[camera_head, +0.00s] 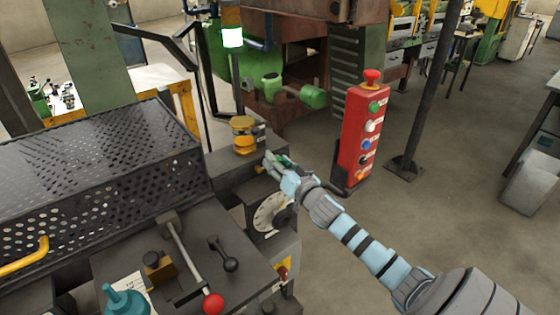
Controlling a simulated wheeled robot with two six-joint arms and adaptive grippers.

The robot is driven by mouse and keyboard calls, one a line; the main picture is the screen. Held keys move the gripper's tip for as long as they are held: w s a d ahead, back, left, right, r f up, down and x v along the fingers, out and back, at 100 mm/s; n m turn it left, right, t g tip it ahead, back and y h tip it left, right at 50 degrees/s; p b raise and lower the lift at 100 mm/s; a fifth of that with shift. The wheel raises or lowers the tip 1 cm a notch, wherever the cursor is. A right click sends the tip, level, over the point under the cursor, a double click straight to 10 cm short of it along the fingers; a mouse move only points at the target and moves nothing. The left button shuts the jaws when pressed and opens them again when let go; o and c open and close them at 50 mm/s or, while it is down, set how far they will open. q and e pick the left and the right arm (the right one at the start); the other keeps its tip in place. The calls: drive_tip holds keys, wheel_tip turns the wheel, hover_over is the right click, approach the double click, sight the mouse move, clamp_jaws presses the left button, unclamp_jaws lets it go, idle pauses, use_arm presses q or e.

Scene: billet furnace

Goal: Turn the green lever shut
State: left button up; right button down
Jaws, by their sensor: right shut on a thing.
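My right gripper (281,167) reaches in from the lower right. It is shut on the green lever (284,159), beside the dark machine housing and just right of the yellow round cap. Only a small green part of the lever shows, and the fingers hide much of the rest. The lever's exact angle cannot be told. My left gripper is not in view.
A red button post (362,138) stands close behind my right gripper. A round dial (271,213) is just below it. A yellow cap (243,134) is to its left. A red-knobbed lever (195,268) rises from the machine top.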

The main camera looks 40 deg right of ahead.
drive_tip(key=shift+s+d+f+m+g, duration=0.15)
drive_tip(key=shift+f+m+g, duration=0.15)
drive_tip(key=shift+f+m, duration=0.9)
drive_tip(key=c, duration=1.3)
unclamp_jaws()
drive_tip(key=o, duration=0.4)
drive_tip(key=shift+a+r, duration=0.1)
drive_tip(key=shift+a, duration=0.1)
drive_tip(key=shift+c, duration=0.2)
drive_tip(key=shift+r, duration=0.15)
drive_tip(key=v, duration=1.1)
drive_tip(key=shift+s+p, duration=0.3)
drive_tip(key=shift+s, duration=0.1)
drive_tip(key=shift+w, duration=0.1)
